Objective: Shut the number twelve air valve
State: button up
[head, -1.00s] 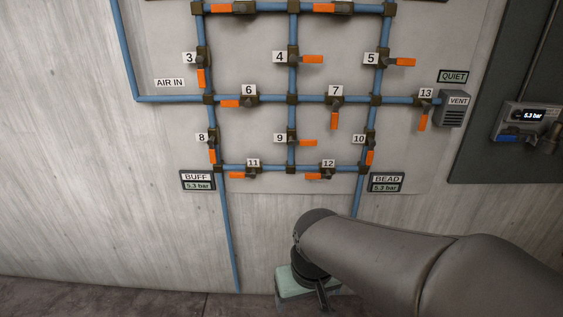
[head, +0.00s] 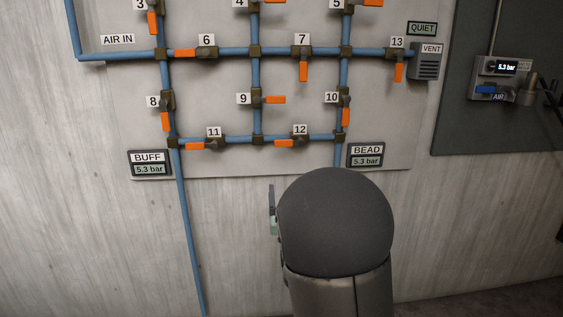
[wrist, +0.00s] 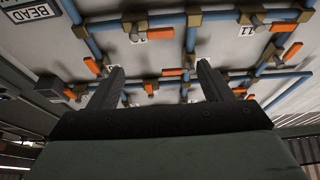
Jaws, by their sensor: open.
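Valve 12 (head: 300,142) sits on the bottom pipe of the wall panel, left of the BEAD gauge in the head view. Its orange handle (head: 284,143) points left, in line with the pipe. The wrist view is upside down; there the handle (wrist: 160,33) shows near the top, above and between the fingers. My gripper (wrist: 159,68) is open and empty, its two dark fingers wide apart and pointing at the panel. In the head view it is mostly hidden behind my arm, below the valve; only a thin part shows at the arm's left. I see no contact with the handle.
Valve 11 (head: 213,142) is on the same pipe to the left, valve 10 (head: 345,102) above right, valve 9 (head: 257,99) above left. The BUFF gauge (head: 149,163) and BEAD gauge (head: 366,155) both read 5.3 bar. The wall below the panel is largely clear.

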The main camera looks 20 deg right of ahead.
aim_at(283, 145)
jog(key=b+x, duration=0.1)
jog(key=x, duration=1.6)
jog(key=shift+r, duration=0.2)
jog(key=shift+c, duration=0.3)
jog(key=c, duration=1.3)
jog(key=shift+w+a+f, duration=0.1)
jog(key=shift+w+a, duration=0.05)
